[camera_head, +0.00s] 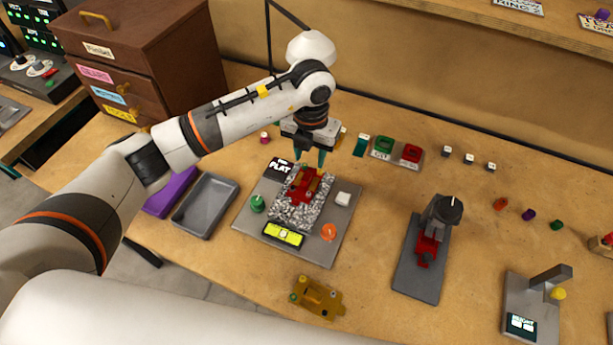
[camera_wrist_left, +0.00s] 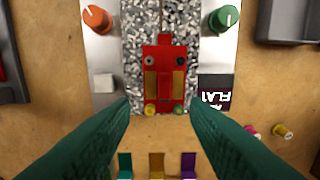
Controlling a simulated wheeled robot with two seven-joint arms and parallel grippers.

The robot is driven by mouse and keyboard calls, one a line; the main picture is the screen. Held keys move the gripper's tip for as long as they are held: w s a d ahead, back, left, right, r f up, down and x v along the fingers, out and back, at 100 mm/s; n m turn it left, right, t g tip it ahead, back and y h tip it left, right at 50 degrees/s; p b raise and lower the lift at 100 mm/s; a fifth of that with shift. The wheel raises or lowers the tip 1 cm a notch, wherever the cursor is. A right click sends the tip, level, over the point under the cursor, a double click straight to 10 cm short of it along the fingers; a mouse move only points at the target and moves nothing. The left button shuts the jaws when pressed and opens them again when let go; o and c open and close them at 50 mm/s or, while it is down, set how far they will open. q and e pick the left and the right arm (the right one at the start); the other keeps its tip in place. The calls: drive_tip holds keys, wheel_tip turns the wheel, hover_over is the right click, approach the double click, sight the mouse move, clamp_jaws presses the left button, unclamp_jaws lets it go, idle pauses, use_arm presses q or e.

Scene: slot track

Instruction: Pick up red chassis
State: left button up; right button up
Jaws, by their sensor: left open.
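The red chassis (camera_head: 302,186) lies on a speckled grey strip in the middle of a light grey plate (camera_head: 345,213). It has gold-brown panels, and in the left wrist view the chassis (camera_wrist_left: 165,72) sits ahead of and between the fingers. My left gripper (camera_head: 312,158) is above the far end of the chassis, pointing down. Its green fingers (camera_wrist_left: 157,120) are spread wide with nothing between them. The gap between fingertips and chassis is hard to judge. My right gripper is not in view.
On the plate are a green knob (camera_head: 257,203), an orange knob (camera_head: 328,232), a white block (camera_head: 343,198) and a yellow level (camera_head: 283,235). A grey tray (camera_head: 207,205) stands left. A gold-brown part (camera_head: 318,298) lies in front. A clamp stand (camera_head: 420,262) holds another red part at right.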

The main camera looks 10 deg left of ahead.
sight(306, 176)
use_arm(q)
wheel_tip(306, 176, down, 3)
drive_tip(key=shift+r, duration=0.15)
drive_tip(key=f, duration=0.1)
drive_tip(key=f+p, duration=0.2)
drive_tip(key=f, duration=0.1)
drive_tip(key=shift+s+a+f, duration=0.1)
drive_tip(key=shift+s+a, duration=0.1)
drive_tip(key=shift+a, duration=0.2)
drive_tip(key=shift+f, duration=0.5)
drive_tip(key=shift+w, duration=0.1)
clamp_jaws()
